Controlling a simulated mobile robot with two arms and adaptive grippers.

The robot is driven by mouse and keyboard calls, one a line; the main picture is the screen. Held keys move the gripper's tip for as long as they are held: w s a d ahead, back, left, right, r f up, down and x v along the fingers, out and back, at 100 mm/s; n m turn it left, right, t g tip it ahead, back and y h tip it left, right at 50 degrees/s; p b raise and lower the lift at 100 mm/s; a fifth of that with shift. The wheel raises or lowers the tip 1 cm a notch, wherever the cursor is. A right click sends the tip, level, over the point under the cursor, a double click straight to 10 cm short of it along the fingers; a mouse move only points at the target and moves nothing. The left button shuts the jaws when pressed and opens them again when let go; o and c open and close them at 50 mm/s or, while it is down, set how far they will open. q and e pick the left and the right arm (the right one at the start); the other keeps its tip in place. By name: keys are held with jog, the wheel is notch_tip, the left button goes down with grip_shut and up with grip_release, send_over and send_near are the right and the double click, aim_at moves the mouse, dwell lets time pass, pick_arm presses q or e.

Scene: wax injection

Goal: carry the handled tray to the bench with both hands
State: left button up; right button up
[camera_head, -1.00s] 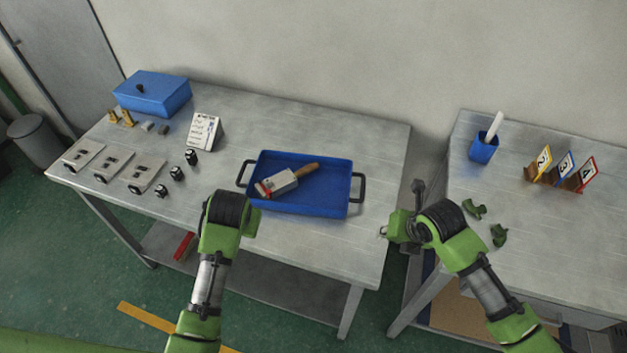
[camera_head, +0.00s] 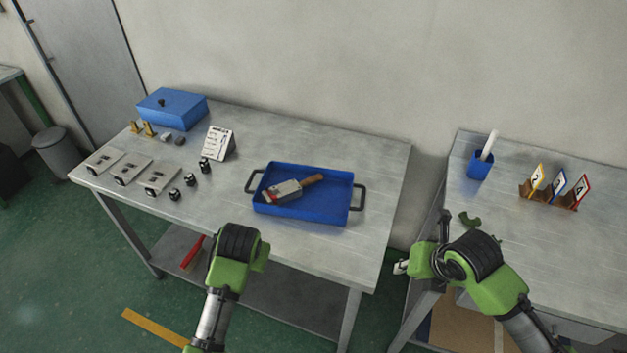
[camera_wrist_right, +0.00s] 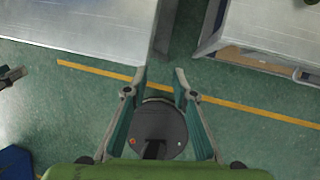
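The blue handled tray (camera_head: 330,211) lies flat on the left metal table, with a dark handle at each short end. A tool with a wooden handle and a pale block (camera_head: 287,191) lies in it. My left arm's wrist (camera_head: 237,245) is in front of the table's near edge, apart from the tray; its fingers are hidden in the head view. My right gripper (camera_head: 401,267) is beyond the table's right corner, near the gap between the tables, apart from the tray. In the right wrist view its fingers (camera_wrist_right: 162,75) are spread, with nothing between them but floor.
The left table (camera_head: 310,250) also holds a blue lidded box (camera_head: 172,109), a white sign (camera_head: 219,142), plates and small black pieces. The right table (camera_head: 570,245) holds a blue cup (camera_head: 481,164), numbered cards (camera_head: 557,187) and a green part (camera_head: 469,219). A bin (camera_head: 58,153) stands left.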

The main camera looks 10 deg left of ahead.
jog(key=v, duration=0.5)
jog(key=shift+s+r, duration=0.15)
jog(key=shift+r, duration=0.25)
